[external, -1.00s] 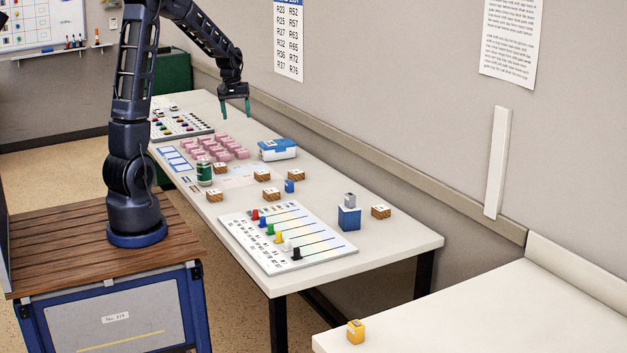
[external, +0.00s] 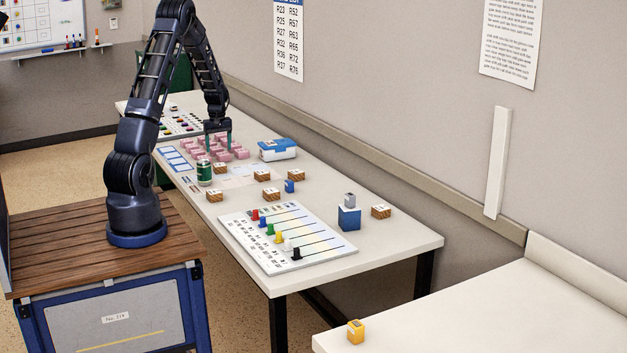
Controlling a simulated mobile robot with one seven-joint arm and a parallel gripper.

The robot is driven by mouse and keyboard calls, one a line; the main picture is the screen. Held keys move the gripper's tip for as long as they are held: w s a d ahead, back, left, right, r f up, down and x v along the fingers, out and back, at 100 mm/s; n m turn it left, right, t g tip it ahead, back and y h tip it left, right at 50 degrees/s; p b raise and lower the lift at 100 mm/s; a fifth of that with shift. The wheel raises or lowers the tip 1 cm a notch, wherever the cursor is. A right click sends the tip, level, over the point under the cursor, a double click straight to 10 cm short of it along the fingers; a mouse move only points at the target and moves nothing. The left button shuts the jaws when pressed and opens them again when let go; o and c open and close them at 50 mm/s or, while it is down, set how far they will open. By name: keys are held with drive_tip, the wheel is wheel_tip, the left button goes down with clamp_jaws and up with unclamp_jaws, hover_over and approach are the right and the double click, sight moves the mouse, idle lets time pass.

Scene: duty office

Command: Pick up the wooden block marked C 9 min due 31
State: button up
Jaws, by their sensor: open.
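Several wooden blocks with white tops stand on the long white table. One (external: 220,168) is beside the pink blocks, one (external: 262,176) is right of it, and two (external: 214,196) (external: 271,194) are nearer the front. Another (external: 381,211) stands apart at the right. Their markings are too small to read, so I cannot tell which is C 9 min due 31. My gripper (external: 218,142) is open, with teal fingers pointing down at the pink blocks. Whether it touches any of them is unclear.
Pink blocks (external: 241,154) stand in a cluster below my gripper. Around are a green can (external: 204,178), a blue-and-white box (external: 278,150), a small blue item (external: 289,187), a blue cube (external: 348,220) with a grey piece on top, and a slider board (external: 322,246).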

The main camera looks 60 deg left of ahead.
sight(220, 164)
wheel_tip(220, 164, down, 9)
drive_tip(key=shift+r, duration=0.2)
drive_tip(key=c, duration=1.1)
